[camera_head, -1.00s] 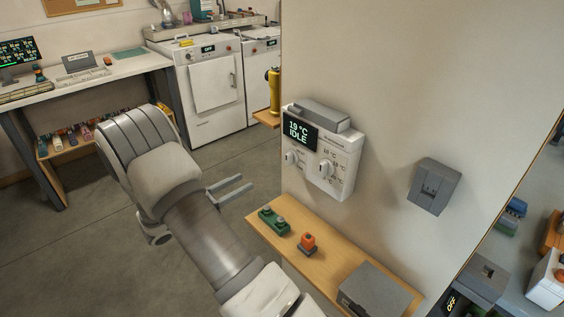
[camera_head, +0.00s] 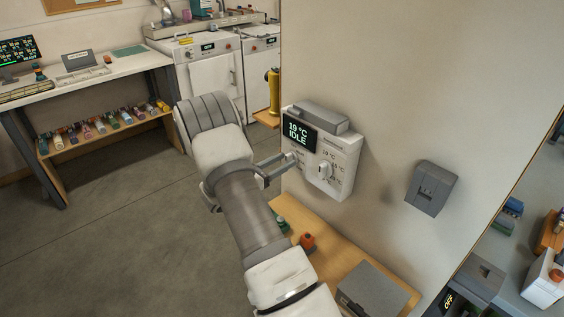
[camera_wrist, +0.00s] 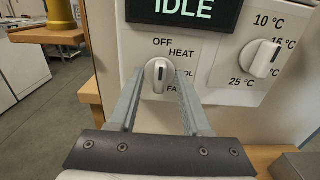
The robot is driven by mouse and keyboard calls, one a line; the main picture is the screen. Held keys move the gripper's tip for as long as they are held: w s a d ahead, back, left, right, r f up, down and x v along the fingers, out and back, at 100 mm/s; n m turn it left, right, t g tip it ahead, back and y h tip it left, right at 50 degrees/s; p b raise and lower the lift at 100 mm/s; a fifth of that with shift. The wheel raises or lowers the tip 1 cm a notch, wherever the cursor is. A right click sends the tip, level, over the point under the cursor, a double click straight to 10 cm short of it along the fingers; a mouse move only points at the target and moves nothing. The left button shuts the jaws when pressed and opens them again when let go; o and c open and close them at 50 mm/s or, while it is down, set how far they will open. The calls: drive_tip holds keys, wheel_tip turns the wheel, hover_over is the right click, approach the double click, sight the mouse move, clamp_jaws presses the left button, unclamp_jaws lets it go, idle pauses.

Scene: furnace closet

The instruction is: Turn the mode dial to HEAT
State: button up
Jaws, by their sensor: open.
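The white mode dial (camera_wrist: 158,76) sits on the thermostat panel (camera_wrist: 210,95), under the IDLE display. Its ridge stands about upright, towards the OFF label (camera_wrist: 163,42). The HEAT label (camera_wrist: 182,53) is up and right of the dial; the labels below it are partly hidden by my right finger. My gripper (camera_wrist: 160,84) is open, with one finger on each side of the dial in the wrist view. I cannot tell whether the fingers touch it. In the head view, my gripper (camera_head: 287,163) is at the panel's left side and partly hides the dial.
A second dial (camera_wrist: 264,58) with temperature marks is to the right. The display (camera_head: 299,132) reads 19 °C IDLE. A wooden shelf (camera_head: 345,255) below holds an orange-topped item (camera_head: 307,242) and a grey box (camera_head: 372,288). A grey wall box (camera_head: 432,188) is further right.

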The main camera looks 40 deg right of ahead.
clamp_jaws()
